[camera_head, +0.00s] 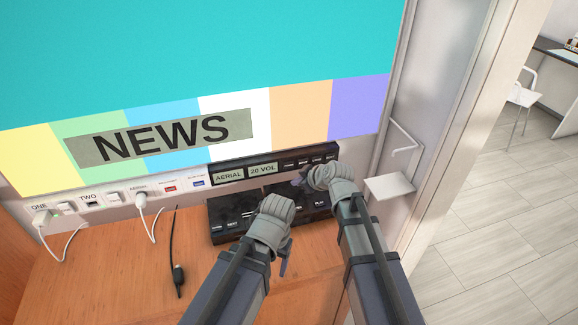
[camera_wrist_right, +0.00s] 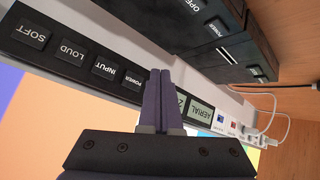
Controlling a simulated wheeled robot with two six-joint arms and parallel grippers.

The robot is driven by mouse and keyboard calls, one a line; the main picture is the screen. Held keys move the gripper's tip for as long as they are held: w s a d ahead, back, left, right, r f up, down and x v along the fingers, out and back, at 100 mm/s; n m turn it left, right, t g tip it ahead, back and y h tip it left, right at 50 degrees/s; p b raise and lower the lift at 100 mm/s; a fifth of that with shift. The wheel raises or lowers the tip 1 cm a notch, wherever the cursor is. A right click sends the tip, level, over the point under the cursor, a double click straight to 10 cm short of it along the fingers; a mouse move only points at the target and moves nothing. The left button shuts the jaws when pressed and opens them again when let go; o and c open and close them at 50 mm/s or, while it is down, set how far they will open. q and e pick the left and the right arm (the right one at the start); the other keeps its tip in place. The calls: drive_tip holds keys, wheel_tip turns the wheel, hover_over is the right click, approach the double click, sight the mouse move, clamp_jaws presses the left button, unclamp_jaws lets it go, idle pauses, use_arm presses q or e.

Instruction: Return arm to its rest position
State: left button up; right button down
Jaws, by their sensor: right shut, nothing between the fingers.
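My right gripper (camera_head: 299,179) is shut and empty. Its fingertips are at the black control strip (camera_head: 225,177) under the screen, near its row of buttons. In the right wrist view the closed purple fingers (camera_wrist_right: 161,100) appear in front of the same strip, close to the POWER button (camera_wrist_right: 139,81); I cannot tell if they touch it. My left gripper (camera_head: 285,260) points down over the wooden counter, and its fingertips are small and partly hidden by the wrist, so its opening is unclear.
A black player box (camera_head: 228,215) sits on the wooden counter (camera_head: 130,270), partly behind my arms. Plugged white cables (camera_head: 140,200) and a loose black cable (camera_head: 178,275) lie left.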

drive_tip(key=s+d+f+m+g+h, duration=0.1)
drive_tip(key=s+m+g+h, duration=0.1)
drive_tip(key=s, duration=0.6)
drive_tip(key=s+d+f+m+g+h+p, duration=0.1)
drive_tip(key=s+d+f+m+g+h, duration=0.1)
drive_tip(key=s, duration=0.6)
drive_tip(key=s+d+f+m+g+h, duration=0.2)
drive_tip(key=s+m+g+h, duration=0.1)
drive_tip(key=s, duration=0.5)
drive_tip(key=shift+s+d+g+p, duration=0.15)
drive_tip(key=shift+s+g+p, duration=0.25)
drive_tip(key=shift+g, duration=0.1)
